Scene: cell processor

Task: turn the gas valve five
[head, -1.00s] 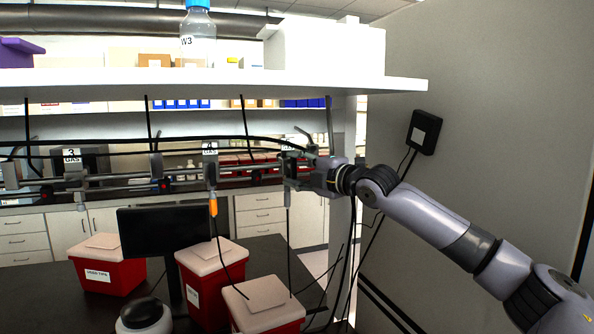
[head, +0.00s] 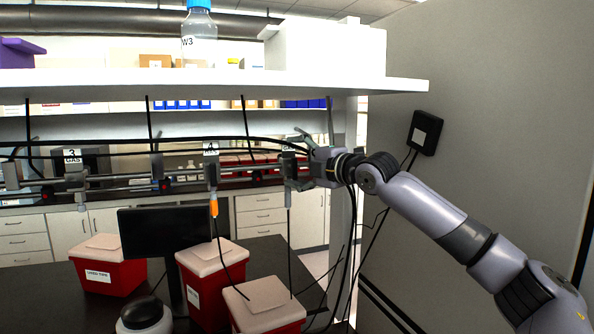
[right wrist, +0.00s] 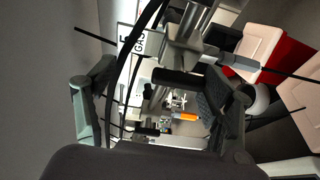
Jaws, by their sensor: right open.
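The gas valve five (head: 289,168) hangs on the rail under the shelf, at the right end of the row in the head view. My right gripper (head: 300,158) is at it from the right, its fingers apart and partly covering it. In the right wrist view, a white label reading GAS (right wrist: 140,42) and the grey valve body (right wrist: 184,50) lie just ahead of my right gripper (right wrist: 152,92). Its two fingers stand wide apart. I cannot tell whether a finger touches the valve, and its knob is not clear. My left gripper is not in view.
Gas valves three (head: 75,180) and four (head: 212,172) hang farther left on the same rail. Black cables run across the rail and past my right gripper. The white shelf (head: 220,84) is above. Red bins (head: 210,285) and a monitor (head: 160,230) stand below.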

